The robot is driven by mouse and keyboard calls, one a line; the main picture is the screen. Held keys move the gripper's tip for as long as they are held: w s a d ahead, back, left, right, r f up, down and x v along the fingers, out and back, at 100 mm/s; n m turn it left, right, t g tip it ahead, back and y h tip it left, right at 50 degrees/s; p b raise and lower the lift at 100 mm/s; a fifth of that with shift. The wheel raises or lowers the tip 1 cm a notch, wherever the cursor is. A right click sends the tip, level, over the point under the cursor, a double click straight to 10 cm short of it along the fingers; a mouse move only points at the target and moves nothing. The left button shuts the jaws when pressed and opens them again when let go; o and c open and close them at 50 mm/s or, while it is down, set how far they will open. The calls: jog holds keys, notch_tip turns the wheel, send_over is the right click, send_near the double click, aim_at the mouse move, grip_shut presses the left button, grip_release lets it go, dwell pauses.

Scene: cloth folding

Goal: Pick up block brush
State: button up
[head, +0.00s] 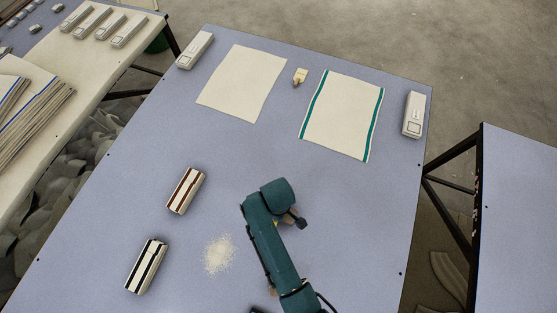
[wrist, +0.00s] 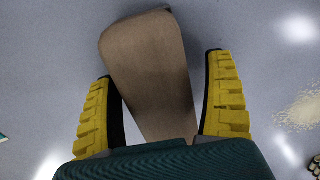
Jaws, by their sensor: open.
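A brown block with rounded corners (wrist: 150,70), which looks like the block brush, fills the middle of the wrist view. It lies tilted between the two yellow fingers of my gripper (wrist: 158,66). The fingers stand apart on either side of it, with a visible gap at the right finger; whether the left one touches cannot be told. Its lower end is hidden behind the gripper's body. In the head view my teal arm covers most of the gripper and the block. Any bristles are not visible.
A pile of pale crumbs (head: 218,255) lies left of my arm on the blue-grey table (head: 330,200). Two striped blocks (head: 186,191) (head: 146,266) lie further left. Two cloths (head: 243,83) (head: 341,115), a small tan item (head: 300,76) and pale boxes (head: 195,50) (head: 413,114) are at the back.

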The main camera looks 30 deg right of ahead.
jog(key=c, duration=1.3)
notch_tip(320, 180, up, 10)
jog(key=p, duration=0.3)
jog(key=shift+r, duration=0.1)
jog(key=shift+c, duration=0.2)
